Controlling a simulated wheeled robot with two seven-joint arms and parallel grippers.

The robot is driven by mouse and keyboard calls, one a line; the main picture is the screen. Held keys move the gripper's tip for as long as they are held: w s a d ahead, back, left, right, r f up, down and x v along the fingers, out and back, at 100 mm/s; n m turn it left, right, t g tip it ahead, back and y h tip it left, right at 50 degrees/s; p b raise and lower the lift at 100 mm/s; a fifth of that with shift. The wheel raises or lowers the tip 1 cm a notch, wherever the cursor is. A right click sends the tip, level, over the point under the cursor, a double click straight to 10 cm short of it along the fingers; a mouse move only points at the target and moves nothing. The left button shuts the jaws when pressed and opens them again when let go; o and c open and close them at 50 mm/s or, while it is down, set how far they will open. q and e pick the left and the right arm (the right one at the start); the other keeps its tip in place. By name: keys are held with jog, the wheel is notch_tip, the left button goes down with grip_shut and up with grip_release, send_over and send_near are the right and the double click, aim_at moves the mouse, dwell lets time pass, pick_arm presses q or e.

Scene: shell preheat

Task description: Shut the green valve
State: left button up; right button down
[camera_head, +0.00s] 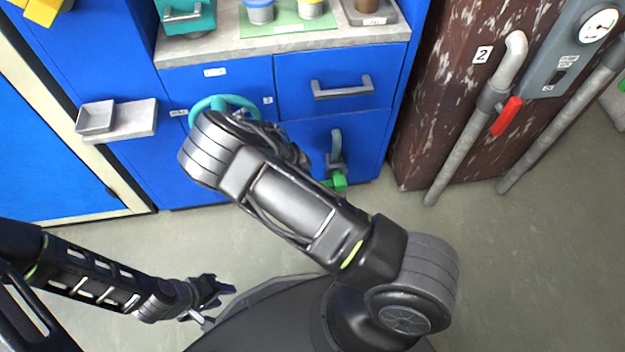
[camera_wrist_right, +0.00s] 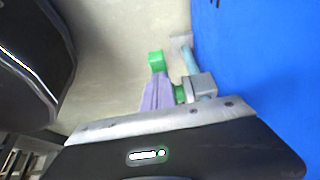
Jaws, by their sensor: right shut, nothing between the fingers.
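The green valve handle (camera_head: 340,182) sits low on the blue cabinet front, under a short teal pipe (camera_head: 336,143). In the right wrist view its green block end (camera_wrist_right: 155,58) shows just past my right gripper (camera_wrist_right: 157,80), and more green shows beside the pipe fitting. My right gripper's lilac fingers are together, empty, and overlap the handle in the picture; I cannot tell whether they touch it. In the head view my right arm hides this gripper. My left gripper (camera_head: 214,298) is open and empty, low at the left, far from the valve.
A teal handwheel (camera_head: 222,101) is partly behind my right arm. A drawer handle (camera_head: 342,88) sticks out above the valve. A red lever (camera_head: 507,115) is on a grey pipe at the right. A small grey tray (camera_head: 140,122) juts out left. The floor is clear.

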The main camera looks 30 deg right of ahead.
jog(key=shift+a+f+b, duration=0.4)
jog(key=shift+a+f, duration=0.05)
jog(key=shift+f, duration=0.45)
jog(key=d+p+v, duration=0.1)
jog(key=p+v, duration=0.1)
jog(key=v, duration=0.6)
jog(key=shift+r, duration=0.65)
